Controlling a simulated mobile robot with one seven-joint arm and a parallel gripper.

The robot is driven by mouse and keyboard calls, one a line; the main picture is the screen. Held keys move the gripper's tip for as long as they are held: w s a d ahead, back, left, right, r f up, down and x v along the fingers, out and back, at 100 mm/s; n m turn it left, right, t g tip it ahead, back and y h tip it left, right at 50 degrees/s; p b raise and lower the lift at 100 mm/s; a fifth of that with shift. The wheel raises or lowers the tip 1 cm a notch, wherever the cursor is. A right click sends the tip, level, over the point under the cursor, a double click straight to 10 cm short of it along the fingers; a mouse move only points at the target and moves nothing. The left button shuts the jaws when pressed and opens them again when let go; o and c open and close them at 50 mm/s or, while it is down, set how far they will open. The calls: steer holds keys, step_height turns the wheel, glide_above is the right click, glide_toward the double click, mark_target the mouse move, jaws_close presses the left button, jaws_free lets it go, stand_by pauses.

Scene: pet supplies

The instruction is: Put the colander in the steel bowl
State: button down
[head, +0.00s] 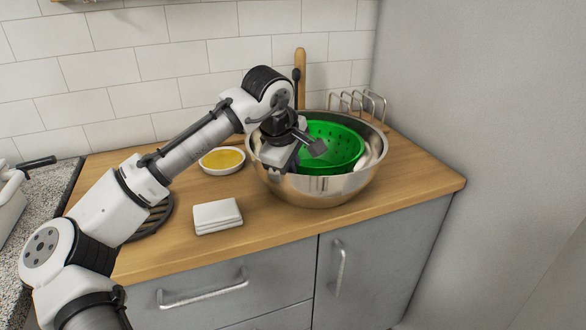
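The green colander (335,148) sits inside the steel bowl (318,188), tilted, with its holed inside showing. The shiny bowl stands on the wooden worktop near its right end. My gripper (296,158) is over the left part of the bowl, at the colander's left side. One dark fingertip shows in front of the colander. My gripper and wrist hide the colander's left edge, so I cannot tell whether the fingers touch or hold it. The colander's underside is hidden by the bowl wall.
A white dish with yellow contents (222,160) stands left of the bowl. Folded white cloths (217,216) lie near the front edge. A wire rack (358,104) and a wooden board (300,75) stand behind the bowl. A dark slatted trivet (150,218) is partly behind my arm.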

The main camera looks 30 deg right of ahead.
steer(key=shift+f, duration=0.35)
steer(key=c, duration=1.6)
jaws_free()
steer(key=shift+f, duration=0.1)
steer(key=shift+c, duration=0.2)
steer(key=b+v, duration=0.1)
steer(key=v, duration=1.1)
